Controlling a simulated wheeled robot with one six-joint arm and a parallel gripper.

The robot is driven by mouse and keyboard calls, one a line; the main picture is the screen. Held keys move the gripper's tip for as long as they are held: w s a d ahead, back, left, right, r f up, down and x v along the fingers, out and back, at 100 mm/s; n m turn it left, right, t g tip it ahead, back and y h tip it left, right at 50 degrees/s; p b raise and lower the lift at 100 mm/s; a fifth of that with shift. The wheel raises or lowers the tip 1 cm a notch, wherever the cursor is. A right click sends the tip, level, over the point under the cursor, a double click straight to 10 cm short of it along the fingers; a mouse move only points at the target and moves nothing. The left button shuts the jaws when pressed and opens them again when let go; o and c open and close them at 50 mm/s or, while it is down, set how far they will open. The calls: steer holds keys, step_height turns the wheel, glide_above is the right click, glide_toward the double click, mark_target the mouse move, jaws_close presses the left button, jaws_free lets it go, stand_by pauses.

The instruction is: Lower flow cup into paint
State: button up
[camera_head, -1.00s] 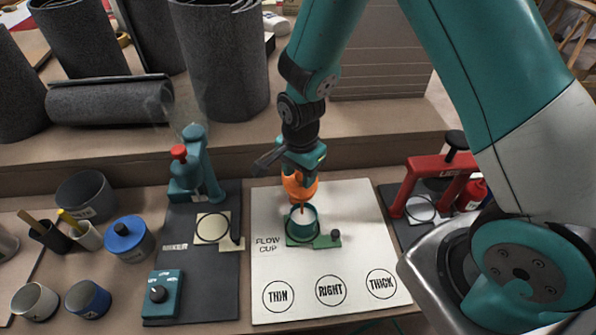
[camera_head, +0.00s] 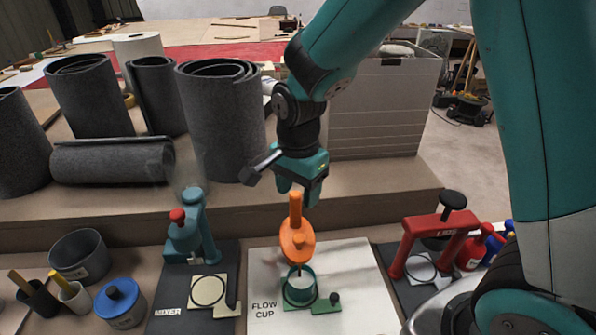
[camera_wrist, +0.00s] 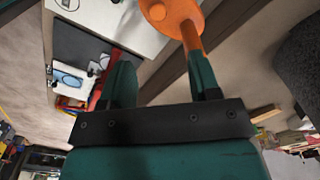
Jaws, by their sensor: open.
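The orange flow cup (camera_head: 297,244) has an upright handle and stands out above a green pot (camera_head: 300,292) on a green base, on the white FLOW CUP board (camera_head: 352,268). A thin piece shows below the cup, over the pot's mouth. I cannot tell whether the cup touches the pot; the paint inside is not clear. My gripper (camera_head: 307,198) is open at the top of the handle. In the wrist view, the orange handle (camera_wrist: 190,38) ends near the right-hand finger of my gripper (camera_wrist: 162,80), and the round orange part lies beyond.
A blue-green mixer (camera_head: 194,240) stands left on a dark mat. A red press (camera_head: 432,240) stands right, near red bottles. Grey pots and a blue-lidded can (camera_head: 120,302) are at the left. Grey rolls (camera_head: 222,120) stand on the ledge behind.

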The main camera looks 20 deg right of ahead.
step_height(320, 180, up, 4)
steer(key=shift+f, duration=0.1)
stand_by(0.5)
steer(key=s+a+r+n+y+p, duration=0.1)
steer(key=s+a+r+n+y, duration=0.1)
steer(key=s+r+n, duration=0.3)
steer(key=s+a+r+n+y+p, duration=0.2)
steer(key=s+r+n, duration=0.4)
steer(key=s+n, duration=0.7)
steer(key=shift+s+a+r+n, duration=0.25)
steer(key=shift+a+n, duration=0.45)
steer(key=shift+n, duration=0.2)
